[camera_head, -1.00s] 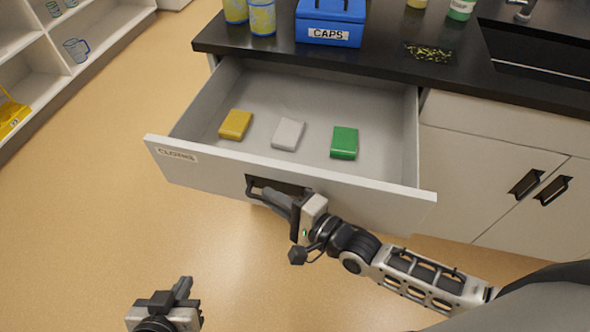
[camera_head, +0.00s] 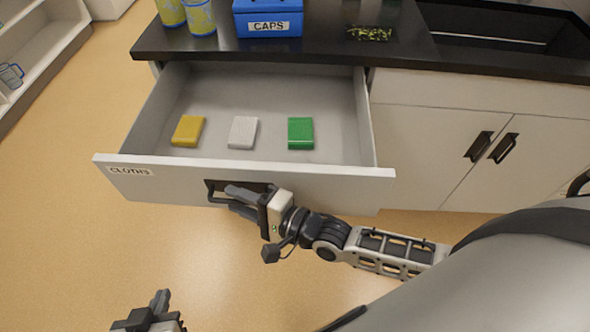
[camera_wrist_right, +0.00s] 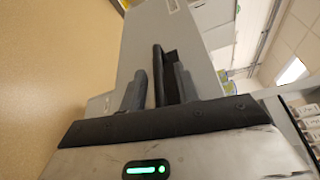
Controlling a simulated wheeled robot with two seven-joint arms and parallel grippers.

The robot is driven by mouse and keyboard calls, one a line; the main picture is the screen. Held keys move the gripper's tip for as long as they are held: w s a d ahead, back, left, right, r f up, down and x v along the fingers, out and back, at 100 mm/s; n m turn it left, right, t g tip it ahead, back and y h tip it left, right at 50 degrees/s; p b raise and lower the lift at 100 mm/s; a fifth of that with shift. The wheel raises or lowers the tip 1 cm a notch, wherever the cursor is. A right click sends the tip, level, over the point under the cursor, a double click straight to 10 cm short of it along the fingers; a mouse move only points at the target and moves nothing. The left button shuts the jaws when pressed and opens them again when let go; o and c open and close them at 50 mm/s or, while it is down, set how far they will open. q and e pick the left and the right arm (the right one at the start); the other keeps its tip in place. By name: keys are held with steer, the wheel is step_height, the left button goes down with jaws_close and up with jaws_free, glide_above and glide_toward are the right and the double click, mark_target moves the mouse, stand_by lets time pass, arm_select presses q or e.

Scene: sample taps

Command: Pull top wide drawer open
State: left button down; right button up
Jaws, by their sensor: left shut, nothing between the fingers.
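The wide drawer (camera_head: 330,188) is pulled well out from under the black counter. Its grey front carries the label CLOTHS (camera_head: 130,171). A yellow, a white and a green block (camera_head: 300,133) lie inside. My right gripper (camera_head: 236,200) is at the dark drawer handle (camera_head: 212,186), one finger on each side of its bar. In the right wrist view the fingers (camera_wrist_right: 160,88) stand apart around the bar (camera_wrist_right: 158,72), with gaps visible. My left gripper (camera_head: 162,302) is shut and empty at the bottom left, away from the drawer.
Closed cupboard doors (camera_head: 440,150) lie to the right. The floor (camera_head: 60,240) at left is clear.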

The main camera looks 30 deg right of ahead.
steer(key=v, duration=1.5)
steer(key=shift+d+b, duration=0.25)
steer(key=shift+b, duration=0.1)
steer(key=shift+s, duration=0.15)
step_height(320, 180, down, 7)
steer(key=w+n+g+h, duration=0.2)
steer(key=n+h, duration=0.5)
steer(key=n, duration=0.8)
steer(key=shift+w+a+g, duration=0.15)
steer(key=shift+a+g, duration=0.15)
steer(key=shift+g, duration=0.2)
